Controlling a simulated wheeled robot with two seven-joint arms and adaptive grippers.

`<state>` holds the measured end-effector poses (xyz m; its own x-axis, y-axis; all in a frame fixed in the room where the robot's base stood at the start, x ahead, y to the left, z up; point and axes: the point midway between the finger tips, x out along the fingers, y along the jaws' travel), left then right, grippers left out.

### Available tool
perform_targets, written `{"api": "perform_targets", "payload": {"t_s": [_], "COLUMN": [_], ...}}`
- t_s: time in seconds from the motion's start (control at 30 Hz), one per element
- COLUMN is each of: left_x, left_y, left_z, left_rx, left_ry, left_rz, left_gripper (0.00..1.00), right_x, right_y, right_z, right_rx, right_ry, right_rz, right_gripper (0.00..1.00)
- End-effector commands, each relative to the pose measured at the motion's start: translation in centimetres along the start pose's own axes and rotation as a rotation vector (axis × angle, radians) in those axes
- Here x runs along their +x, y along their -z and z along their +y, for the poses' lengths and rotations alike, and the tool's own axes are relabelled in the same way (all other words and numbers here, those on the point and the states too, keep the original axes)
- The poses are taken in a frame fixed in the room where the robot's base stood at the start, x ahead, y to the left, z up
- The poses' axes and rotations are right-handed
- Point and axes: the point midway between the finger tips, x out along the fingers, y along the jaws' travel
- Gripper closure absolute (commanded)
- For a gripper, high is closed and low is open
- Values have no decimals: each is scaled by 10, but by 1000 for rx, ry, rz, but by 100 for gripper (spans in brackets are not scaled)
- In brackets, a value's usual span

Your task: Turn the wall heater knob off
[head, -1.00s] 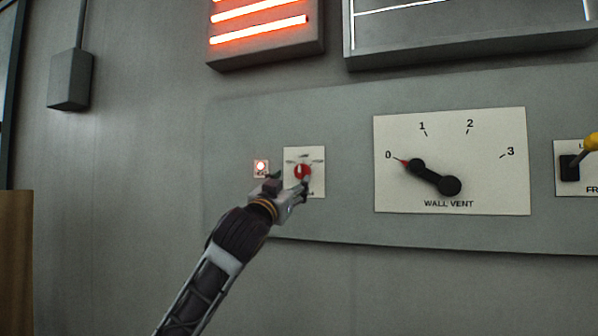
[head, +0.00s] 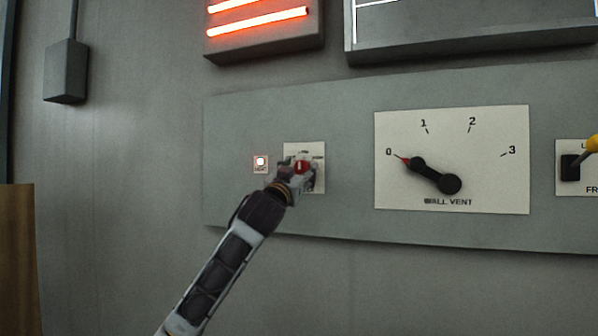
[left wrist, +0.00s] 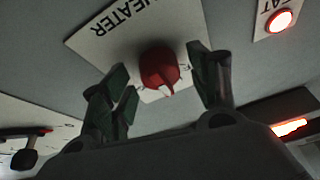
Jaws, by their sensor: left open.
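The red heater knob (head: 302,167) sits on a white plate (head: 318,149) on the grey wall panel. In the left wrist view the knob (left wrist: 160,68) has a white pointer mark, and its plate (left wrist: 105,32) reads HEATER. My left gripper (head: 303,177) is at the plate and covers part of it and the knob's lower edge. In the left wrist view the open fingers (left wrist: 165,85) stand on either side of the knob with gaps visible. I cannot tell whether either finger touches it. My right gripper is not in view.
The heater (head: 262,48) above the panel glows with orange bars. A wall vent dial (head: 450,135) is right of the knob, its red-tipped pointer at 0. A yellow-handled switch (head: 570,168) is at the far right. The panel (head: 348,195) between plate and dial is clear.

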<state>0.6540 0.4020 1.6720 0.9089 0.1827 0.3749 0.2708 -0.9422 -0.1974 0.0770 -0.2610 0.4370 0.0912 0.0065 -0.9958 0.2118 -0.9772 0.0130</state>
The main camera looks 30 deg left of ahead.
Motion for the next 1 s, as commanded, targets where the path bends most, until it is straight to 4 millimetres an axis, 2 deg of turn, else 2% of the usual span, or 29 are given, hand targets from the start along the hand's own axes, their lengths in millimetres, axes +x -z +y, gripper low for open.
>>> {"api": "perform_targets", "payload": {"t_s": [0.13, 0.5, 1.0], "left_x": [0, 0, -1], "left_y": [0, 0, -1], "left_z": [0, 0, 1], "left_rx": [0, 0, -45], "left_ry": [0, 0, 16], "left_rz": [0, 0, -1], "left_gripper": [40, 85, 85], "right_x": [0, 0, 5], "right_y": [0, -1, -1], "right_z": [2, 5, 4], "right_rx": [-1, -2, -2], "right_ry": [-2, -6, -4], "right_rz": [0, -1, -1], "right_gripper": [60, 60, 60]}}
